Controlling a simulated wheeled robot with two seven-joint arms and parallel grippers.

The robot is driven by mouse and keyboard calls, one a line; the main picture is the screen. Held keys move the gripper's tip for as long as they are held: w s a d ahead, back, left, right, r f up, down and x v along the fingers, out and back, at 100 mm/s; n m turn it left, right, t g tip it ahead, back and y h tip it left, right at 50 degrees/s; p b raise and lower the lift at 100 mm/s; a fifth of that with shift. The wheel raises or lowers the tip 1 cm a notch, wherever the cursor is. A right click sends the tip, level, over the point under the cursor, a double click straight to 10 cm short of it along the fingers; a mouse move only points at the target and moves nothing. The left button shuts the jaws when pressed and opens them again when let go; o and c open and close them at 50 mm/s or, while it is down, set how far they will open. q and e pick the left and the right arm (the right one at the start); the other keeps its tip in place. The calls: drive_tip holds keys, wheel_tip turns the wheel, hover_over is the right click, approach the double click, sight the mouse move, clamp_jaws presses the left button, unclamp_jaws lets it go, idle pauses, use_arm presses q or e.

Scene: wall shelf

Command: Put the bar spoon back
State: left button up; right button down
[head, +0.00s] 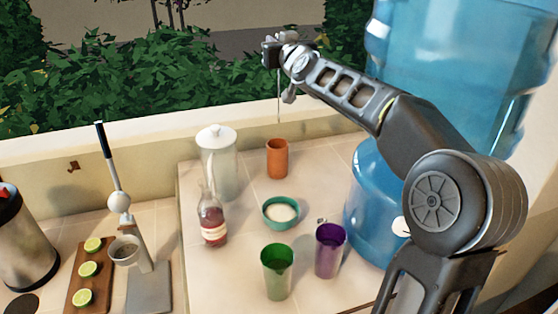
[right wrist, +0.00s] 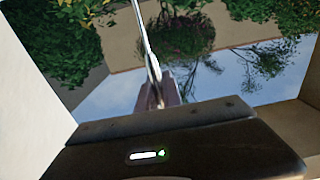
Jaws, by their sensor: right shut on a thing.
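The bar spoon (head: 279,102) is a thin metal rod that hangs nearly upright below my right gripper (head: 273,54) in the head view. My right gripper is shut on it, high up at the back of the counter. In the right wrist view the spoon's slim shaft (right wrist: 145,42) runs up from the jaws. An orange-brown cup (head: 277,158) stands on the tiled counter below; the spoon's lower end shows above its rim and apart from it. My left gripper is not in view.
A white lidded jug (head: 217,160), a red bottle (head: 212,220), a teal bowl (head: 281,212), a green cup (head: 277,270) and a purple cup (head: 329,250) stand around. A large blue water bottle (head: 375,205) is at right. A citrus press (head: 119,203) and limes (head: 88,269) are at left.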

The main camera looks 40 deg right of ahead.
drive_tip(key=shift+s+a+r, duration=0.1)
drive_tip(key=shift+s+r, duration=0.05)
wheel_tip(320, 180, down, 6)
drive_tip(key=b, duration=0.5)
drive_tip(key=shift+f+b, duration=1)
drive_tip(key=shift+f, duration=1.05)
